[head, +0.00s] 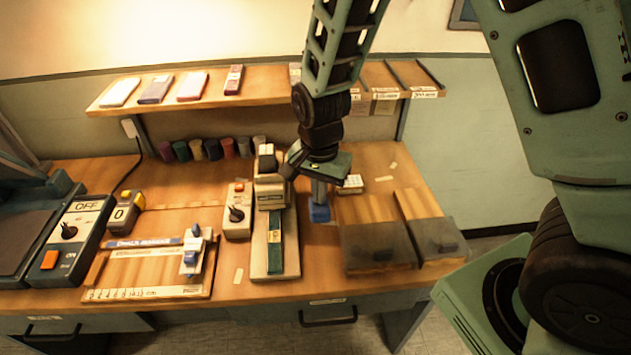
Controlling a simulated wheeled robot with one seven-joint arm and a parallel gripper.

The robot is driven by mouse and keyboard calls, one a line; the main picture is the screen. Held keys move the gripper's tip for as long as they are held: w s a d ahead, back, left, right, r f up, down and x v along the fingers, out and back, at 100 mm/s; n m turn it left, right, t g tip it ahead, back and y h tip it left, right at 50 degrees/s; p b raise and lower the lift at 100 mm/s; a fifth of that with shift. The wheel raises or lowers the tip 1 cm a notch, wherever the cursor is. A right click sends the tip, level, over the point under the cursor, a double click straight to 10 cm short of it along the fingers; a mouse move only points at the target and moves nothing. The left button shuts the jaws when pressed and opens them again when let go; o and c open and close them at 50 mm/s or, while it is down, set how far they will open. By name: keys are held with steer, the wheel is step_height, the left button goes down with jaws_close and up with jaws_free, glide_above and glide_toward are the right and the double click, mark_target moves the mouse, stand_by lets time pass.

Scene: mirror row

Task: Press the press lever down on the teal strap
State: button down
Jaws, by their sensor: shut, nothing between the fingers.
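The press (270,190) stands near the middle of the workbench, with a pale block-shaped body and a dark upper part that appears to be its lever (266,158). The teal strap (276,248) lies lengthwise on the press's pale base board, with a tan and gold patch near its far end. My gripper (319,204) points down just right of the press, apart from the strap.
A grey control box with a knob (237,212) stands close left of the press. Dark-faced boards (378,245) lie right of my gripper. A measuring board (150,265) and an ON/OFF box (72,240) are further left. A shelf (265,88) with coloured slabs hangs behind.

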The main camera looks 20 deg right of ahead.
steer(key=shift+f+b, duration=1.95)
steer(key=shift+f, duration=1.1)
steer(key=shift+r, duration=0.1)
step_height(320, 180, up, 15)
steer(key=p, duration=1.4)
